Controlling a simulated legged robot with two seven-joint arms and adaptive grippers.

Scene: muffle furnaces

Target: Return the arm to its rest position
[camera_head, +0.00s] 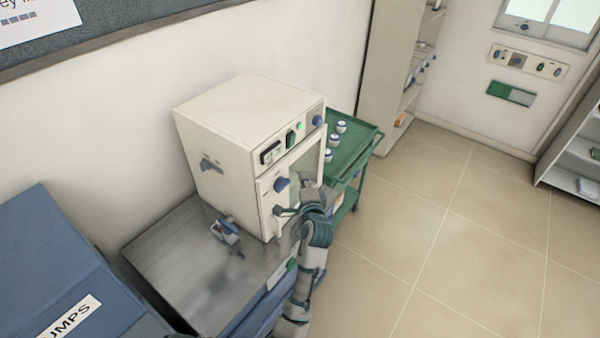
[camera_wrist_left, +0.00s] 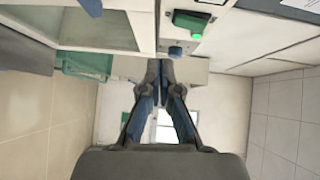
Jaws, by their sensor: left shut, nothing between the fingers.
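My left arm rises from the bottom of the head view, in front of the cream muffle furnace (camera_head: 225,165). My left gripper (camera_head: 280,211) is beside the furnace's front, near the door, and partly blends with the arm. In the left wrist view the gripper (camera_wrist_left: 167,65) has its two fingertips together, with nothing seen between them. The furnace front (camera_wrist_left: 145,25) fills the upper left of that view, with a green switch (camera_wrist_left: 191,21) and a blue knob (camera_wrist_left: 175,51) close to the fingertips. I cannot tell whether the gripper touches the furnace. My right gripper does not show.
The furnace stands on a metal bench (camera_head: 175,262) with a small blue-grey object (camera_head: 227,232) on it. A green cart (camera_head: 355,150) holding several small jars stands behind. A blue box (camera_head: 60,265) is at the left. Tiled floor (camera_head: 450,240) is free at the right.

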